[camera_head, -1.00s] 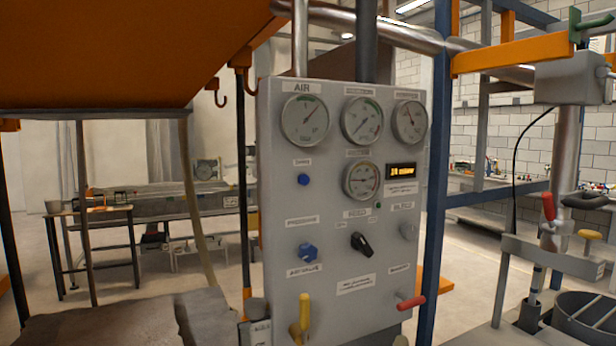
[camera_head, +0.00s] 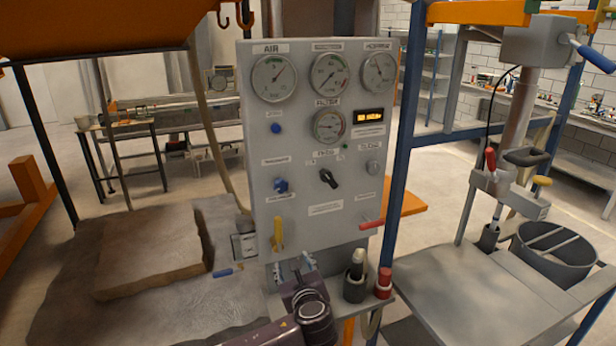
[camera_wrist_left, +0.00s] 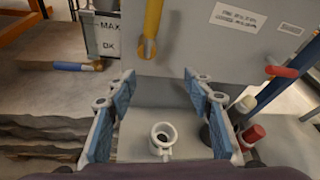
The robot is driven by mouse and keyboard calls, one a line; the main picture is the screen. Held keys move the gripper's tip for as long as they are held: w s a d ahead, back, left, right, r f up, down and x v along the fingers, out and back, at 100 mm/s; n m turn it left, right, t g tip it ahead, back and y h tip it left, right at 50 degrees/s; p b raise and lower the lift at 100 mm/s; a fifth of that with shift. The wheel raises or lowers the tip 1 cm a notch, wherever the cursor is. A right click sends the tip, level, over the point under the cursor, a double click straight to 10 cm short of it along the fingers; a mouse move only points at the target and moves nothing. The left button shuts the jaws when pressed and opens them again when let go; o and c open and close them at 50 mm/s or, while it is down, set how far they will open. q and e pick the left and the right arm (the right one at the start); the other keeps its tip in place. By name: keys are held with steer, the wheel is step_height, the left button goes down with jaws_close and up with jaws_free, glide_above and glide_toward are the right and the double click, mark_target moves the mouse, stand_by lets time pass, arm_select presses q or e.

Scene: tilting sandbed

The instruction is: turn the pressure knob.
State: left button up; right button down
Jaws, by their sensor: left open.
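The grey control panel (camera_head: 330,225) stands upright in the middle of the head view. The pressure knob (camera_head: 281,185) is a small blue knob at the panel's left side, under a small label. The knob is not visible in the left wrist view. My left gripper (camera_head: 293,268) is low in front of the panel's bottom edge, below the knob and apart from it. In the left wrist view the gripper (camera_wrist_left: 158,76) is open and empty, its blue-padded fingers spread. The yellow lever (camera_wrist_left: 151,28) is just beyond the fingertips. My right gripper is not in view.
The yellow lever (camera_head: 278,234) hangs between gripper and knob. A red lever (camera_head: 371,224) and a black switch (camera_head: 328,178) stick out to the right. Sand (camera_head: 150,245) lies left. Black and red containers (camera_head: 356,283) stand at the lower right.

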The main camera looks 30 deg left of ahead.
mark_target(281, 188)
arm_select(q)
step_height(281, 188, up, 18)
steer(key=m+t+y+p, duration=0.2)
steer(key=m+y, duration=0.1)
steer(key=p+x, duration=0.2)
steer(key=x, duration=0.6)
steer(key=shift+a+p, duration=0.2)
steer(key=shift+p, duration=0.1)
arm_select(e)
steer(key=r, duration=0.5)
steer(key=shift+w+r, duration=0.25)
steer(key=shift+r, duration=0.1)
